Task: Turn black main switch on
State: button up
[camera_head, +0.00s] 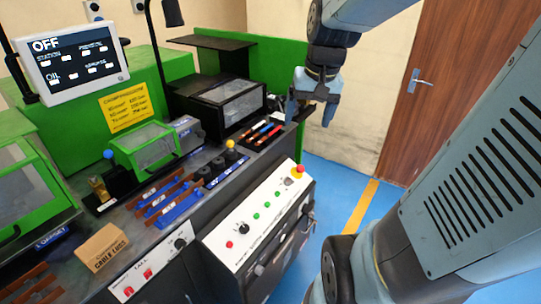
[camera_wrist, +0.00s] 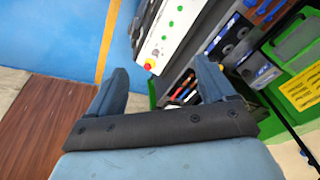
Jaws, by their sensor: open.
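The white control panel (camera_head: 262,215) on the bench front carries a black knob (camera_head: 243,228), green buttons, a red button and a red emergency stop (camera_head: 298,170). Another black knob (camera_head: 180,243) sits on the lower front panel at left. I cannot read which one is the main switch. My gripper (camera_head: 310,110) is open and empty, in the air beyond the panel's far right end, apart from both knobs. In the wrist view, my gripper (camera_wrist: 160,78) has its fingers spread, with the white panel (camera_wrist: 168,32) ahead of them. The monitor (camera_head: 70,62) reads OFF.
Green-framed machines (camera_head: 150,147), colored-handled tools (camera_head: 262,133) and a cardboard box (camera_head: 103,247) stand on the bench. A yellow ball-topped lever (camera_head: 230,145) rises from it. The blue floor (camera_head: 335,180) at right is clear, with a wooden door (camera_head: 440,85) behind.

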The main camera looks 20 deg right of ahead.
jog(key=w+d+f+m+g+y, duration=0.1)
jog(key=w+d+f+m+y, duration=0.3)
jog(key=d+f, duration=0.6)
jog(key=w+d+f+m+g+y, duration=0.2)
jog(key=w+d+f+m+y, duration=0.25)
jog(key=f, duration=0.95)
jog(key=d+f+m+t+y, duration=0.1)
jog(key=d+f+m+t, duration=0.2)
jog(key=f, duration=0.5)
jog(key=d+f+m+t+y, duration=0.1)
jog(key=d+f+m+y, duration=0.15)
jog(key=d+f, duration=0.45)
jog(key=m+t+h, duration=0.2)
jog(key=m+t, duration=0.9)
send_near(307, 210)
jog(key=x, duration=0.7)
jog(key=shift+w+d+f, duration=0.15)
jog(key=shift+w+d, duration=0.15)
jog(key=shift+c, duration=0.4)
